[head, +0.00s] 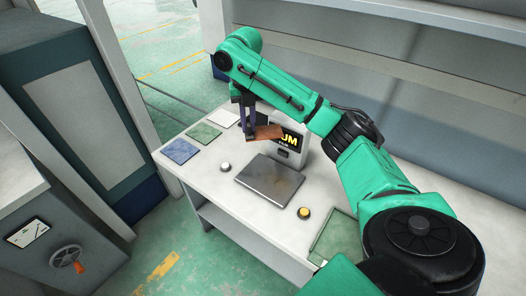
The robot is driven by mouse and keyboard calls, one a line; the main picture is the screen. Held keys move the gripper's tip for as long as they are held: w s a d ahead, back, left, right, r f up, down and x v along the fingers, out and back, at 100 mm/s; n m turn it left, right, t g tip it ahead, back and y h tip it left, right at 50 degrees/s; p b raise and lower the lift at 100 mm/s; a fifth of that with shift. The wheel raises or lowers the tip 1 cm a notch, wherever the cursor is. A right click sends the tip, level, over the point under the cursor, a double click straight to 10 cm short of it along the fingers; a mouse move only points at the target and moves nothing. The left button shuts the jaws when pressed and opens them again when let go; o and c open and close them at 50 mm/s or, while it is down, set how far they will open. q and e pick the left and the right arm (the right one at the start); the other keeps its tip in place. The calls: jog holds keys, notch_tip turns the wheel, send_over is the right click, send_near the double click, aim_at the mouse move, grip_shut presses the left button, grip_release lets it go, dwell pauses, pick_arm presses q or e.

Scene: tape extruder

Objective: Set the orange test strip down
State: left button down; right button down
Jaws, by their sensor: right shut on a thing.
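The orange test strip (268,132) is a small brown-orange piece held in my right gripper (247,130). The gripper's dark fingers point down and are shut on the strip's left part. The strip sticks out to the right, in front of the display unit (290,157) and covering part of its screen. It appears to be above the white table (225,205); the exact height cannot be told. My left gripper is not in view.
Blue (180,151), green (204,133) and white (225,118) squares lie at the table's left. A metal plate (269,180) sits mid-table, with a pale button (225,168) and a yellow button (304,213) nearby. A green-edged tray (335,238) is at the front right.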

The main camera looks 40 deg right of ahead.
jog(key=p, duration=0.2)
send_near(251, 173)
notch_tip(251, 173, down, 5)
jog(key=shift+a+f, duration=0.15)
jog(key=shift+f, duration=0.05)
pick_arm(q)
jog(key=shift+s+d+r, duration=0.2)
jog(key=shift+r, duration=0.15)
pick_arm(e)
jog(key=shift+f, duration=0.4)
jog(key=c, duration=0.9)
grip_release()
pick_arm(q)
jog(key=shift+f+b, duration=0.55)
jog(key=shift+b, duration=0.15)
pick_arm(e)
notch_tip(251, 173, up, 12)
